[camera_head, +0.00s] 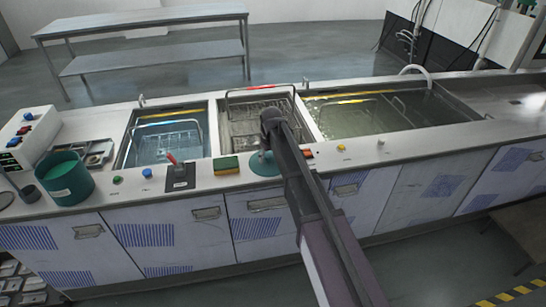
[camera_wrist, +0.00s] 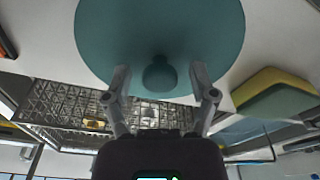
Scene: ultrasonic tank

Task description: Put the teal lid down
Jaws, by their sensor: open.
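The teal lid (camera_head: 264,163) lies on the front ledge of the counter, to the right of the sponge; my arm partly covers it in the head view. In the wrist view the round teal lid (camera_wrist: 195,35) fills the top middle, with its knob (camera_wrist: 159,74) facing my gripper. My gripper (camera_wrist: 159,72) is open. Its two fingers stand one on each side of the knob, with visible gaps. In the head view the fingertips are hidden behind my arm.
A yellow and green sponge (camera_head: 226,165) lies just left of the lid, and a black control box (camera_head: 180,177) with a red lever stands further left. A teal pot (camera_head: 64,178) stands at far left. Liquid-filled tanks (camera_head: 318,121) with baskets lie behind the ledge.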

